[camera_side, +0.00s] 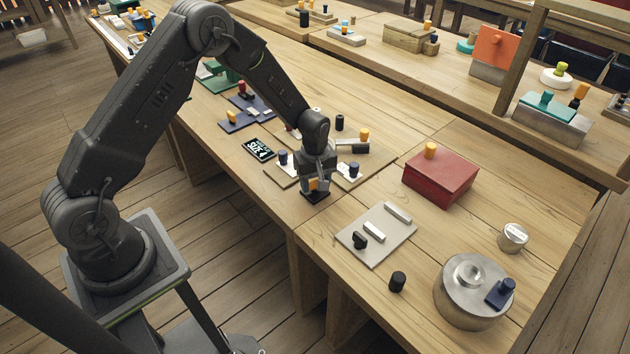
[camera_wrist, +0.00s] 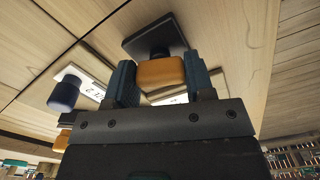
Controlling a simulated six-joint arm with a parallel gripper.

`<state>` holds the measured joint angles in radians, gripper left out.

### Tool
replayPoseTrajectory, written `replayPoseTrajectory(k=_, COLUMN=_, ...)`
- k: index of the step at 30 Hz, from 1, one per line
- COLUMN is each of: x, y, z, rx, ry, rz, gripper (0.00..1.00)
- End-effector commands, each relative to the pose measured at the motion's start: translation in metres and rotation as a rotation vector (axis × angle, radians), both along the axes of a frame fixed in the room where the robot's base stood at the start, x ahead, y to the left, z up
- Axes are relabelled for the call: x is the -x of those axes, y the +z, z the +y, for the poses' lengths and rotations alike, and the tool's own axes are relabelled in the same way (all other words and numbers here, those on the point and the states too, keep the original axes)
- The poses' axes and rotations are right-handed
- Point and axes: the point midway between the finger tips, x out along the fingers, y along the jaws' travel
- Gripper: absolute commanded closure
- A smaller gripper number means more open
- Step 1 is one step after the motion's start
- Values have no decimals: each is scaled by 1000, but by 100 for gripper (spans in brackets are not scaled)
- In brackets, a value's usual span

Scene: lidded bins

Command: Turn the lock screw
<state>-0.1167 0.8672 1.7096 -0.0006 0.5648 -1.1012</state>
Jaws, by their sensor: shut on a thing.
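My gripper (camera_side: 317,180) points down at the front edge of the table and is shut on an orange knob (camera_side: 312,185). In the wrist view the knob (camera_wrist: 160,71) sits between the two dark teal fingers. It is joined to a short dark stem on a black square base (camera_wrist: 150,36). In the side view the base (camera_side: 316,197) shows below the fingers, at or just above the tabletop; I cannot tell which. No part is plainly marked as the lock screw; the held knob may be it. The fingers partly hide the knob in the side view.
Beside my gripper are tan boards with dark-blue knobs (camera_side: 354,170) and a black label plate (camera_side: 258,149). To the right stand a red box (camera_side: 440,177), a grey plate (camera_side: 377,245), a black cylinder (camera_side: 397,282) and a round metal bin (camera_side: 470,300). Bare wood lies between them.

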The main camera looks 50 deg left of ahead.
Motion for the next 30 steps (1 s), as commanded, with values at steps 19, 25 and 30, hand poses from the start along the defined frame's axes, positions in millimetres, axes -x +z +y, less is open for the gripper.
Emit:
replayPoseTrajectory(k=19, x=0, y=0, z=0, rx=-1, ry=-363, rz=0, gripper=75)
replayPoseTrajectory(k=25, x=0, y=0, z=0, rx=-1, ry=-553, rz=-1, gripper=75)
replayPoseTrajectory(k=30, x=0, y=0, z=0, rx=-1, ry=-715, rz=-1, gripper=75)
